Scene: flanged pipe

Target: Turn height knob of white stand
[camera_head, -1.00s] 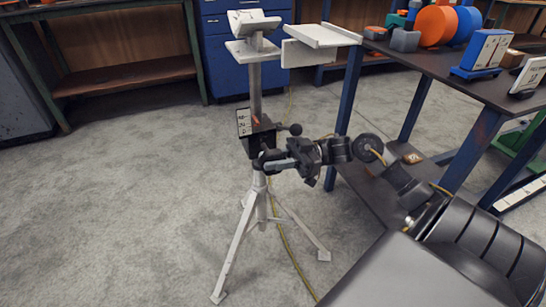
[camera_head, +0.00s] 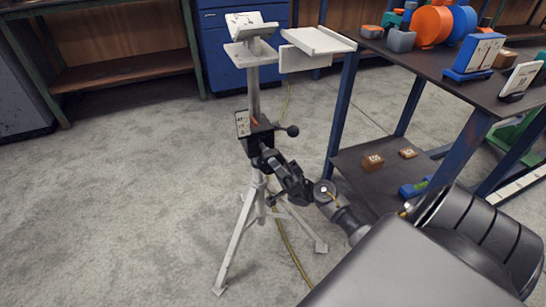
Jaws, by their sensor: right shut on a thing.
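The white stand (camera_head: 254,95) stands upright on tripod legs, left of the workbench. A white V-shaped cradle (camera_head: 247,27) is at its top. A dark clamp block with a small scale plate (camera_head: 242,124) and a red pointer sits midway up the post. A black ball-ended handle (camera_head: 292,131) sticks out to the right of the block. My right gripper (camera_head: 268,160) is at the front of the block, just below the handle, shut on the height knob. The knob itself is mostly hidden by the fingers. My left gripper is not in view.
The dark workbench (camera_head: 400,62) with blue legs stands close on the right, holding orange and blue discs and scale plates. Its lower shelf (camera_head: 380,200) carries small blocks. A yellow cable (camera_head: 288,245) lies on the floor by the stand. Floor to the left is clear.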

